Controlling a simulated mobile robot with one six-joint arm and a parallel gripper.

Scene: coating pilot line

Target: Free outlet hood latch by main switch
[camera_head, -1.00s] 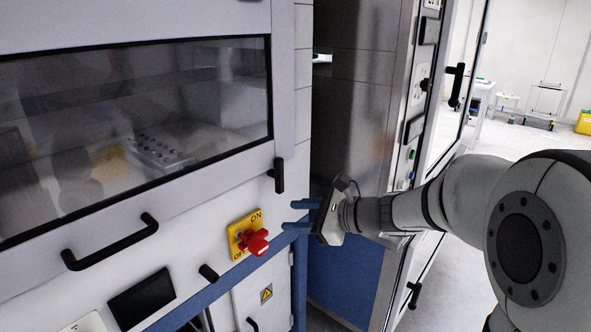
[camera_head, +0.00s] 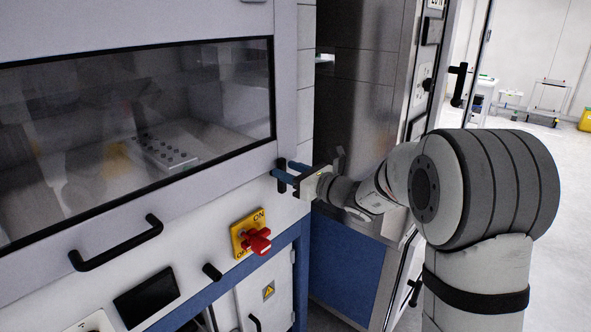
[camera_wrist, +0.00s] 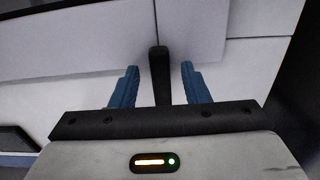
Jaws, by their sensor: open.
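The outlet hood latch (camera_head: 281,186) is a short black upright handle at the lower right corner of the hood, above and to the right of the main switch. The main switch (camera_head: 258,241) is a red rotary knob on a yellow ON/OFF plate. My gripper (camera_head: 279,170) is at the latch, its blue fingers open. In the wrist view the latch (camera_wrist: 159,70) stands upright between the two fingers (camera_wrist: 160,80), with a visible gap on each side. Part of the latch is hidden by the fingers in the head view.
The hood window (camera_head: 140,130) fills the upper left, with a long black handle (camera_head: 115,245) below it. A black knob (camera_head: 212,271) is left of the switch. A steel cabinet (camera_head: 365,110) stands close right of my gripper.

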